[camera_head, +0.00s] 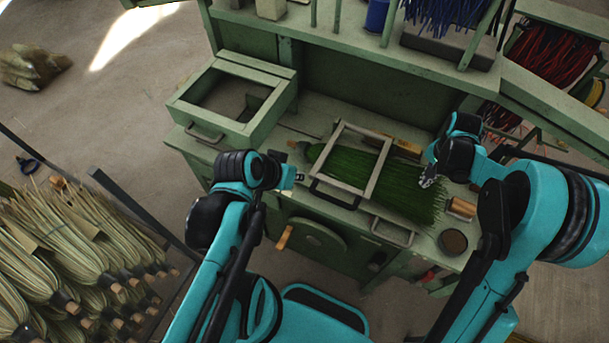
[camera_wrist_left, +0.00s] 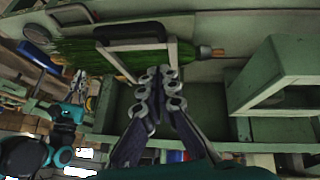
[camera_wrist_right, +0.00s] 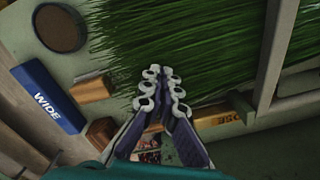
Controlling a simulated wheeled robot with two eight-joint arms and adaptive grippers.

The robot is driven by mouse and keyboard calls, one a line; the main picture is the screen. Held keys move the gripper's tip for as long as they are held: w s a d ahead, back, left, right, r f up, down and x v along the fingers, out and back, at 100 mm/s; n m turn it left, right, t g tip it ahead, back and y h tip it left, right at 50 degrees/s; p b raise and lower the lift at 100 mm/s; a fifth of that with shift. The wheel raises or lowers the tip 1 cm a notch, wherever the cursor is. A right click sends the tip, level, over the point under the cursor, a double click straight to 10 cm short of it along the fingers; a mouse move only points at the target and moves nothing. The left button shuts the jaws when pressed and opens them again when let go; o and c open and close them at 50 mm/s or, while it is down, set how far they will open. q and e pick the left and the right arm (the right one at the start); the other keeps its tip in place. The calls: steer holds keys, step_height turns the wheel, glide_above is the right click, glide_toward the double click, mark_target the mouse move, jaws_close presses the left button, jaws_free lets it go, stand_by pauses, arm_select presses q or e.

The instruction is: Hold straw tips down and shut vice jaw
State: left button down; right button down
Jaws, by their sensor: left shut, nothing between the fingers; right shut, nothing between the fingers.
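The green straw (camera_head: 405,189) lies flat on the bench, its tips fanned toward the right. A pale rectangular vice frame (camera_head: 379,168) with a dark handle (camera_head: 333,196) lies across the straw. The frame and handle also show in the left wrist view (camera_wrist_left: 172,50). My left gripper (camera_head: 298,177) is shut and empty, left of the frame. My right gripper (camera_head: 428,182) is shut and empty, above the straw near its tips. In the right wrist view the straw (camera_wrist_right: 180,40) spreads just beyond the shut fingers (camera_wrist_right: 160,72). Whether the fingers touch straw I cannot tell.
A green open-topped box (camera_head: 190,110) stands at the bench's left. A round dark dish (camera_head: 453,242) and wooden blocks (camera_head: 462,208) lie at the right. A blue block marked WIDE (camera_wrist_right: 45,97) shows in the right wrist view. A shelf (camera_head: 360,48) rises behind.

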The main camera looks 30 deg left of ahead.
arm_select(q)
steer(key=s+r, duration=0.3)
steer(key=m+g+y, duration=0.2)
steer(key=m+g, duration=0.4)
steer(key=m, duration=1.3)
glide_above(350, 206)
step_height(350, 206, down, 14)
steer(key=shift+r, duration=0.25)
steer(key=shift+s+f, duration=0.1)
